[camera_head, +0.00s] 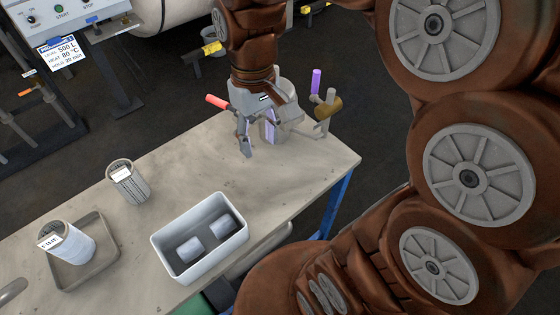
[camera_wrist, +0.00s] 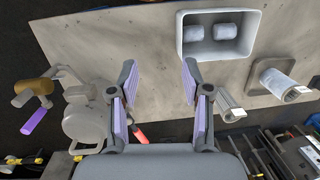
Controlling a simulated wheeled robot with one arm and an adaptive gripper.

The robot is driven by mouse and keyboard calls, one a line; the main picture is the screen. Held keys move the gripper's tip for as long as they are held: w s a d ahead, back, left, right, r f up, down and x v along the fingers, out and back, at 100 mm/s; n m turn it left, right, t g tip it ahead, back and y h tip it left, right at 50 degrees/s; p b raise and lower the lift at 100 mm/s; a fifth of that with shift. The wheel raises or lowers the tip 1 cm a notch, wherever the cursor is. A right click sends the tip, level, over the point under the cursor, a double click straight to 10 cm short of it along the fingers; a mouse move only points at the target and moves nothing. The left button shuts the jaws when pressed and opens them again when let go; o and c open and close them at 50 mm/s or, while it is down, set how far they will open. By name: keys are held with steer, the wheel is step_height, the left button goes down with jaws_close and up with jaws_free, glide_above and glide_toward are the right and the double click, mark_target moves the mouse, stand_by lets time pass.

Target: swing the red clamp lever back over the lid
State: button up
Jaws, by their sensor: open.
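The red clamp lever (camera_head: 217,101) sticks out to the left of my gripper in the head view, pointing away from the lid. In the wrist view its red grip (camera_wrist: 139,134) shows between the finger bases, partly hidden by the gripper body. My gripper (camera_head: 258,145) is open, fingers pointing down at the worktable's far end; its spread fingers also show in the wrist view (camera_wrist: 160,66). The round grey lid (camera_wrist: 82,122) lies just left of the fingers in the wrist view. In the head view the lid is mostly hidden behind my gripper.
A purple handle (camera_head: 316,81) and a brass-coloured part (camera_head: 328,106) stand right of my gripper. The worktable (camera_head: 180,155) also bears a grey-white bin (camera_head: 160,245) with two pale rolls, a ribbed cylinder (camera_head: 129,186), and a white roll (camera_head: 70,246) on a tray. The table's middle is clear.

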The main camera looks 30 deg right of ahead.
steer(key=s+f+m+p, duration=0.1)
steer(key=s, duration=0.5)
steer(key=shift+s+d+f, duration=0.3)
steer(key=shift+s+d, duration=0.1)
steer(key=shift+d, duration=0.05)
steer(key=shift+c, duration=0.2)
